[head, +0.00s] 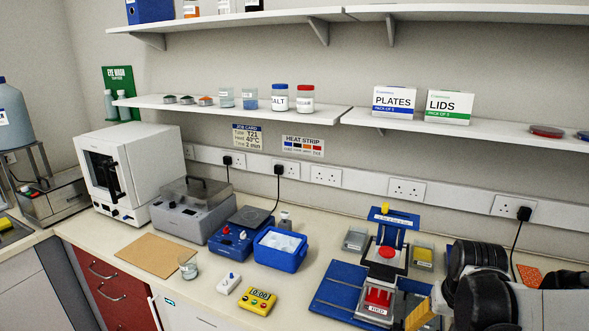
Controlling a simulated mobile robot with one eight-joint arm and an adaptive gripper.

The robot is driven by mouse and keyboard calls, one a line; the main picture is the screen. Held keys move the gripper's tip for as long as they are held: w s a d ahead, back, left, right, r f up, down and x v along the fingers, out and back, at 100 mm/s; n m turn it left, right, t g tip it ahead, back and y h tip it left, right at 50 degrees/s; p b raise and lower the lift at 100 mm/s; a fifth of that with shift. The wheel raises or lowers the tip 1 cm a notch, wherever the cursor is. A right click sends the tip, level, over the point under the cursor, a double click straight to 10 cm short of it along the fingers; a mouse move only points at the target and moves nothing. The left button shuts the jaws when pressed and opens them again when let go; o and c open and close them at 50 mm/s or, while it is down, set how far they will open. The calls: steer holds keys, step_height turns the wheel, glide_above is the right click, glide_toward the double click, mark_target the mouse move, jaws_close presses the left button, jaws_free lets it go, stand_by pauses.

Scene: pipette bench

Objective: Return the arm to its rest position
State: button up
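Dark, rounded links of my arm (487,292) fill the lower right corner, over the right part of the bench. I cannot make out my gripper or its fingertips in this view. The arm hides part of the bench at the right. Left of it stands a blue stand (392,219) with a yellow top and a red piece lower down.
A blue tub (280,250), a yellow timer (259,301), a glass beaker (188,268) and a brown board (147,255) are on the bench. A white oven (135,165) and a grey machine (192,212) stand left. Shelves (235,106) run along the wall.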

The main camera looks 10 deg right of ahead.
steer(key=s+a+r+n+t+b, duration=0.1)
steer(key=s+a+n+t+b, duration=0.1)
steer(key=a, duration=0.7)
steer(key=s+a+r+n+t+y+b, duration=0.1)
steer(key=s+a+b, duration=0.3)
steer(key=a, duration=0.6)
steer(key=shift+r+n+t, duration=0.65)
steer(key=shift+n+t, duration=0.15)
steer(key=shift+n, duration=0.1)
